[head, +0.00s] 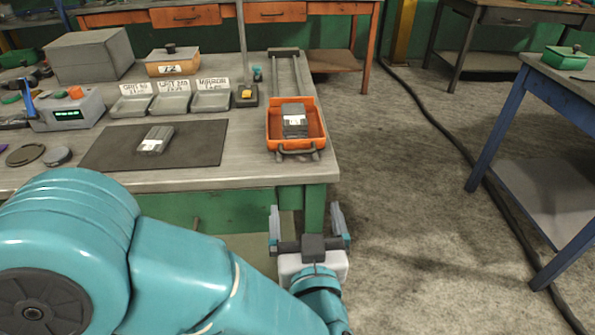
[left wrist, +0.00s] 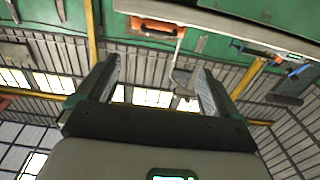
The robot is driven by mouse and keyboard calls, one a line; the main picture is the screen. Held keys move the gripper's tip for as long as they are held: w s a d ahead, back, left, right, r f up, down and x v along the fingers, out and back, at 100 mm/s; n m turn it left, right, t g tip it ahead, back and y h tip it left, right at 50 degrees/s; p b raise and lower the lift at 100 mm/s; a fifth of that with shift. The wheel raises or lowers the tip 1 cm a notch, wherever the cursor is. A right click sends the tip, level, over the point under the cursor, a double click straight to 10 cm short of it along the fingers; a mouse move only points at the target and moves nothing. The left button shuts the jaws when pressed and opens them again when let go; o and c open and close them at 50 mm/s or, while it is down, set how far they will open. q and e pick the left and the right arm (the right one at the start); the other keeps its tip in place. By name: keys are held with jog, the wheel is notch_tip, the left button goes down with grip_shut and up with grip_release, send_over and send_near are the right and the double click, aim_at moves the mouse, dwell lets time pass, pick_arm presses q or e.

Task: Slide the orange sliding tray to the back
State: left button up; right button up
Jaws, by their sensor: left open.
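The orange sliding tray (head: 273,131) sits at the front right end of the bench, at the near end of two rails (head: 287,75) that run toward the back. A dark handle (head: 298,152) is on its front side. A grey boxy device (head: 294,121) lies in the tray. My left gripper (head: 308,212) is in front of and below the bench edge, apart from the tray, with its fingers spread and nothing between them. Its open fingers also show in the left wrist view (left wrist: 158,80). My right gripper is not in view.
On the bench (head: 245,172), a dark mat (head: 105,150) holds another grey device (head: 156,139). Labelled grey trays (head: 170,103) and a small dark box with a yellow top (head: 247,95) stand left of the rails. A blue-legged table (head: 495,130) stands at the right.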

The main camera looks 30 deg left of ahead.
aim_at(298, 168)
pick_arm(q)
jog(key=p+x, duration=0.8)
jog(key=x, duration=0.7)
jog(key=shift+a+r, duration=0.1)
jog(key=shift+a, duration=0.05)
jog(key=shift+w+a, duration=0.2)
jog(key=shift+w, duration=0.2)
